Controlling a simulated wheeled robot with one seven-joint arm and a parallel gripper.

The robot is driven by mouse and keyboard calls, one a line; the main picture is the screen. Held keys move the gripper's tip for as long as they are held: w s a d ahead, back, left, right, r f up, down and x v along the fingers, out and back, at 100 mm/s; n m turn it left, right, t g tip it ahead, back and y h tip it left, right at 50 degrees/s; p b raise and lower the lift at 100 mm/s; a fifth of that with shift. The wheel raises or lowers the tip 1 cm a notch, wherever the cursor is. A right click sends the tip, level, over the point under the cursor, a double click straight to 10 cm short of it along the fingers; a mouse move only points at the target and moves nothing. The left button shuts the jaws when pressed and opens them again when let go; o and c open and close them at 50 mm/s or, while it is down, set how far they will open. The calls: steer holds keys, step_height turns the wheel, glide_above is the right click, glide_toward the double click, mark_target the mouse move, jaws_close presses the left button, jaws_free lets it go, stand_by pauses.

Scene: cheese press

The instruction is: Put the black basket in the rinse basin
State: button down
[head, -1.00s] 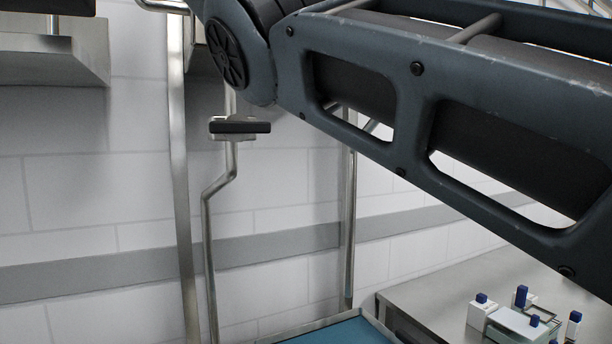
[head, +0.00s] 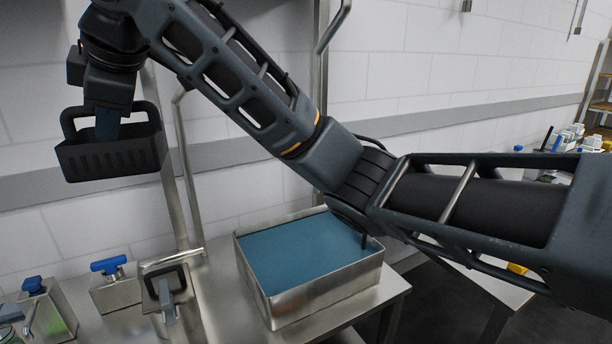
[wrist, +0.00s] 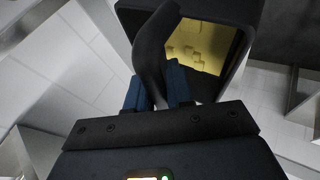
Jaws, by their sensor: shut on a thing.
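The black basket (head: 112,156) hangs in the air at the upper left of the head view, upright, with slotted sides and a raised handle. My gripper (head: 108,128) points down and is shut on the basket. In the wrist view my gripper's blue fingers (wrist: 160,88) close around the basket's black handle (wrist: 152,52), and yellow pieces (wrist: 200,45) lie inside the basket. The rinse basin (head: 325,292) is a steel box filled with blue, to the right of and lower than the basket.
The basin stands on a steel table (head: 390,290). To its left are a steel fitting with a black frame (head: 165,290) and boxes with blue handles (head: 115,285). Steel pipes (head: 182,150) rise along the tiled wall behind. Small bottles (head: 565,140) stand at the far right.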

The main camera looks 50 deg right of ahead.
steer(key=s+d+f, duration=0.2)
steer(key=s+f, duration=0.4)
steer(key=f, duration=1.1)
steer(key=s+d+f+m, duration=0.1)
steer(key=s+f, duration=0.6)
steer(key=f, duration=1.1)
steer(key=s+d+f+h, duration=0.1)
steer(key=s+d+f, duration=0.2)
steer(key=f, duration=1.4)
steer(key=s, duration=0.3)
steer(key=shift+s+d+f, duration=0.25)
steer(key=shift+s+d, duration=0.05)
steer(key=shift+d, duration=0.1)
steer(key=shift+w, duration=0.1)
steer(key=shift+w+a+r+m, duration=0.1)
steer(key=shift+w+a+m, duration=0.1)
steer(key=shift+m, duration=0.1)
